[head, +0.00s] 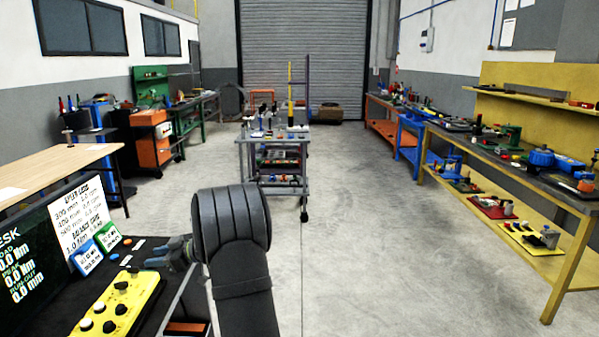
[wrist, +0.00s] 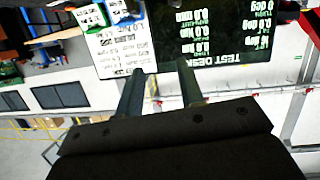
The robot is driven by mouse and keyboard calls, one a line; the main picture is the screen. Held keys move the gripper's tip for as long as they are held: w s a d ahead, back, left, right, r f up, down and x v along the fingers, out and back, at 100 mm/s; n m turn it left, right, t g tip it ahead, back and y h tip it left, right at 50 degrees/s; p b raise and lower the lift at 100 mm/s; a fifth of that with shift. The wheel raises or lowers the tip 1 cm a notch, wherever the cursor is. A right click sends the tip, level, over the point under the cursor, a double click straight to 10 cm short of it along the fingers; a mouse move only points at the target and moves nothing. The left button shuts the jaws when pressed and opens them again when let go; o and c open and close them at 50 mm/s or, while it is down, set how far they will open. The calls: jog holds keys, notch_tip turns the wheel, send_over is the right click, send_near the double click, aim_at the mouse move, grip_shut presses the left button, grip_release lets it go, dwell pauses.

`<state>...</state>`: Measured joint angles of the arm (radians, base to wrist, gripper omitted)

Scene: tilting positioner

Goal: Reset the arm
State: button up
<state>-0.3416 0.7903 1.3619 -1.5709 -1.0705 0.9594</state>
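My arm rises at the bottom centre of the head view, and its thick dark joint hides part of what lies behind. My gripper (head: 172,253) points left from behind that joint, over the dark test desk (head: 150,272). In the wrist view, which is upside down, the two fingers of my gripper (wrist: 160,82) stand apart with nothing between them. Beyond them are the black test desk screen (wrist: 215,40) and a white printed sheet (wrist: 118,45). The screen also stands at the left of the head view (head: 30,255). No tilting positioner can be made out.
A yellow box with knobs (head: 118,304) lies on the desk near my arm. Blue (head: 86,257) and green (head: 108,236) framed cards stand by the screen. A grey cart (head: 272,184) stands ahead; a yellow bench (head: 560,205) is at right. Open floor (head: 370,240) lies between.

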jog(key=w+a+m+t, duration=0.1)
jog(key=a+m+t, duration=0.2)
jog(key=a+t, duration=0.2)
jog(key=shift+a+m, duration=0.3)
jog(key=shift+a, duration=0.95)
jog(key=shift+o, duration=0.3)
